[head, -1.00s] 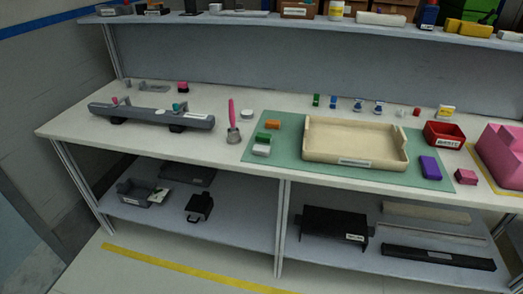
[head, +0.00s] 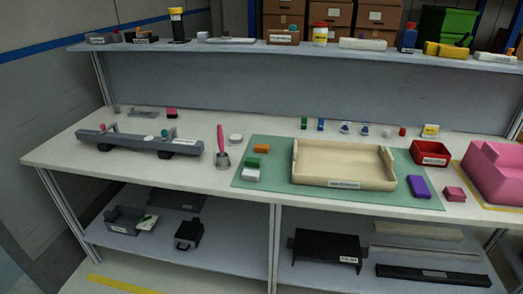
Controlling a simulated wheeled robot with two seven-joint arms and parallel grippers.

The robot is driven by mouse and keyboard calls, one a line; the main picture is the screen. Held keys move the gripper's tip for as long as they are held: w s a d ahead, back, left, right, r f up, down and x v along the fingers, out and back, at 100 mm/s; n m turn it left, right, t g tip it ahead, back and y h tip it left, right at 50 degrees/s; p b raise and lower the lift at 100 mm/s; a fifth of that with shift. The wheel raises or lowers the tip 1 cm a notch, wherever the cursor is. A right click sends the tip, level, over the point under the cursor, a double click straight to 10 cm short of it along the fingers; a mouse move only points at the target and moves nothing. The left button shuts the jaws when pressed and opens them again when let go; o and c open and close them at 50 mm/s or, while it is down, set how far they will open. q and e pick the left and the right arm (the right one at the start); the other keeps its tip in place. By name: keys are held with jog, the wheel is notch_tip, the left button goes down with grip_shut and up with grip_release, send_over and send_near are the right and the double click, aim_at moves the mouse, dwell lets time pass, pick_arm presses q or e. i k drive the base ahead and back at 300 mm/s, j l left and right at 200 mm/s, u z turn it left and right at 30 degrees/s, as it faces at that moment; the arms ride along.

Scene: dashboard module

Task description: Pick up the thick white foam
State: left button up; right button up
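A small white block (head: 251,175) lies on the green mat, at its left end, just in front of a green block (head: 252,162). A longer white bar (head: 362,44) lies on the upper shelf, right of a white bottle with a red cap. A pale slab (head: 416,231) lies on the lower right shelf. I cannot tell from the picture which of these is the thick white foam. Neither of my grippers is in view.
The green mat (head: 275,190) carries a large beige tray (head: 338,183), an orange block (head: 261,148) and a purple block (head: 419,186). A grey dashboard bar (head: 140,142) lies at left. A red bin (head: 430,153) and a pink block (head: 497,172) stand at right.

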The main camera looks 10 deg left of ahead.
aim_at(248, 175)
jog(key=i+j, duration=0.2)
jog(key=j, duration=0.15)
jog(key=i+j, duration=0.2)
jog(key=j, duration=0.15)
jog(key=i+j, duration=0.2)
jog(key=j, duration=0.15)
